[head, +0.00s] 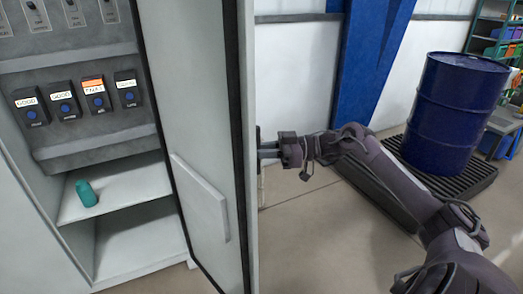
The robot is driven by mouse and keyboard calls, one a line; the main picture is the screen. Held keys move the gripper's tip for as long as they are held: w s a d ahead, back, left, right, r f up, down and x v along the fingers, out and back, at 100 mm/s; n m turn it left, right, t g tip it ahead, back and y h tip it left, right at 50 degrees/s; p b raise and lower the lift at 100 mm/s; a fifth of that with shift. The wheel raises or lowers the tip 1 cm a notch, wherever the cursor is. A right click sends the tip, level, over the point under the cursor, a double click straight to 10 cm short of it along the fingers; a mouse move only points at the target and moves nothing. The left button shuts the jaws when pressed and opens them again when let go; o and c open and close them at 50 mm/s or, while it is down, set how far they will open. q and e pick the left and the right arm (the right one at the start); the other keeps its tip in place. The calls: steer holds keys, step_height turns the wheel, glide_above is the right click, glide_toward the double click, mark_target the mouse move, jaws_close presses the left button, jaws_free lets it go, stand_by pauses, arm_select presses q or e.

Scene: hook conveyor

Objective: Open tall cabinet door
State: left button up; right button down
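The tall grey cabinet (75,150) stands at the left, with its interior showing. Its door (190,110) stands swung open, seen nearly edge-on with its inner face toward the cabinet. My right gripper (266,150) is at the outer side of the door, close to its edge, by a thin upright bar that looks like the handle (261,185). The door edge partly hides the fingertips, so their grip on the handle is unclear. My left gripper is out of view.
Inside the cabinet are several labelled switch boxes (66,106) and a teal bottle-like object (86,193) on a shelf (125,190). A blue drum (455,110) stands on a dark pallet (470,183) at the right. Open floor (310,240) lies right of the door.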

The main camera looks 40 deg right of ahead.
steer(key=shift+d, duration=0.1)
stand_by(0.3)
steer(key=c, duration=1.6)
jaws_free()
steer(key=shift+o, duration=0.8)
steer(key=shift+w, duration=0.2)
steer(key=b+v, duration=0.2)
steer(key=v, duration=0.5)
steer(key=shift+s+d+b, duration=0.2)
steer(key=shift+s+b, duration=0.05)
steer(key=shift+b, duration=0.1)
